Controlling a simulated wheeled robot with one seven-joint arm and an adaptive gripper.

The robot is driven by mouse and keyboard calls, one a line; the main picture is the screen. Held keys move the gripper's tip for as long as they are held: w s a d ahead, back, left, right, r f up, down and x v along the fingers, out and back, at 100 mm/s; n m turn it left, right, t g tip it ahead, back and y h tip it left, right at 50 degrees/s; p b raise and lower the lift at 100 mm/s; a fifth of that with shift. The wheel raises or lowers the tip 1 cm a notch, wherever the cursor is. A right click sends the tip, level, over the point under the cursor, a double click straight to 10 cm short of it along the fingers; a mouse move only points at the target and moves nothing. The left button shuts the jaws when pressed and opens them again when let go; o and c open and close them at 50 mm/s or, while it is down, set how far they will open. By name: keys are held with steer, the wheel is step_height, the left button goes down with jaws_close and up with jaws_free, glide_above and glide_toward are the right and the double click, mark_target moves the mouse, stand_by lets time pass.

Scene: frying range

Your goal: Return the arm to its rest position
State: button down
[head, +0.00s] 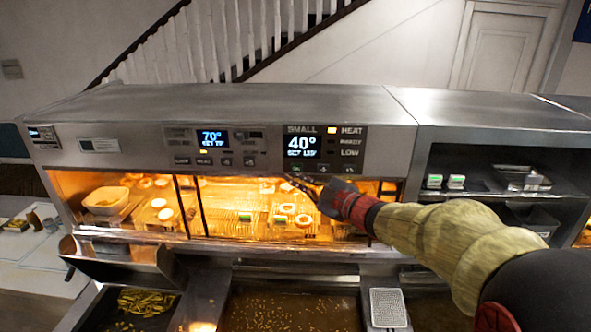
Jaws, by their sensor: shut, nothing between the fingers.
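My arm comes in from the lower right in the head view. My gripper (303,185) is shut and empty, with its tips just below the control panel (324,149) marked "SMALL" and "HEAT". It is in front of the lit warming bay (225,205), and I cannot tell whether the tips touch the panel's lower edge. The panel's display reads 40° and a yellow light shows by "HEAT". A second panel (213,147) to the left reads 70°.
The warming bay holds a pale bowl (106,200) and several round items. Below are a bin with fries (145,301) and a wide pan (290,309). A perforated metal piece (388,307) stands at its right. Shelves (490,160) with small boxes are at the right.

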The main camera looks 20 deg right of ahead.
steer(key=d+f+m+g+h, duration=0.2)
steer(key=d+f+m+h, duration=0.6)
steer(key=d, duration=0.4)
steer(key=s+d+f+m+g+h+b, duration=0.35)
steer(key=s+f, duration=0.55)
steer(key=s, duration=0.3)
steer(key=s+a+f+m+g+y+b, duration=0.1)
steer(key=s+a+f+m+g+b, duration=0.1)
steer(key=s+a+f+b, duration=0.5)
steer(key=s+a+f+m+g+y+b, duration=0.2)
steer(key=s+a+f+b, duration=0.6)
steer(key=s, duration=1.1)
step_height(320, 180, down, 4)
steer(key=b, duration=0.6)
